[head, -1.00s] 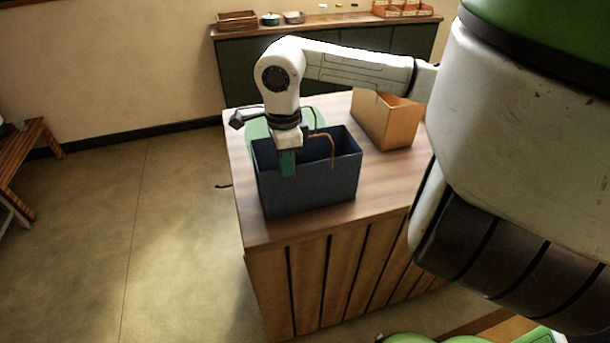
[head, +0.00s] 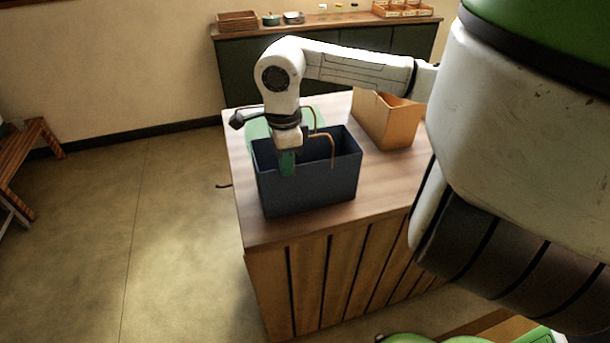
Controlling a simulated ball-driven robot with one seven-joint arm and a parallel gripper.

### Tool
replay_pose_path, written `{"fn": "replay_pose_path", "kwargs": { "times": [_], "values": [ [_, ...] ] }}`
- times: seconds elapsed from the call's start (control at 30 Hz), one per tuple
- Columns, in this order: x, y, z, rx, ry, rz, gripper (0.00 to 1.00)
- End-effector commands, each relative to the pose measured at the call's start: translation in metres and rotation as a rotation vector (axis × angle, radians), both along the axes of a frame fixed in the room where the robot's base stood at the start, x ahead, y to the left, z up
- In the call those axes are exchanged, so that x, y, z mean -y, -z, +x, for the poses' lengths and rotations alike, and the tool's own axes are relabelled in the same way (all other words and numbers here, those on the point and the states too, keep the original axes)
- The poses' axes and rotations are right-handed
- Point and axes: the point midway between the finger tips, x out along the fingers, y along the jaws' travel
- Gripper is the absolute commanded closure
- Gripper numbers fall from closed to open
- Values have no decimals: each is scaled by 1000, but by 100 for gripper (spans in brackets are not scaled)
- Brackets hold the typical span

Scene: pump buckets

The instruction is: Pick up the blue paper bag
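The dark blue paper bag (head: 312,190) stands upright on the wooden counter in the head view, its open top facing up. An orange-brown handle (head: 333,150) rises at its top. My gripper (head: 288,165) points down at the left part of the bag's opening. A teal finger overlaps the bag's near rim. I cannot tell whether it touches the wall or which side of it the finger is on. The finger gap is hidden, so open or shut does not show.
An orange-tan paper bag (head: 388,122) stands behind to the right on the counter (head: 385,180). A light green bag (head: 258,128) is close behind the blue one. A dark cabinet (head: 240,75) with small items stands at the back wall.

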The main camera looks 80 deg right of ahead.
Motion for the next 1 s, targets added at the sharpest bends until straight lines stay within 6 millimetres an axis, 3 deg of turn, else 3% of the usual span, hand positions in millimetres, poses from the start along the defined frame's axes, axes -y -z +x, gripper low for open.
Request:
{"fn": "replay_pose_path", "kwargs": {
  "times": [0.57, 0.77, 1.0],
  "values": [
    [1, -11, 0, 0, -1, -3, 100],
    [0, -31, -1, 0, -1, -4, 100],
    [-21, -67, -24, -1, -1, -6, 100]
  ]
}}
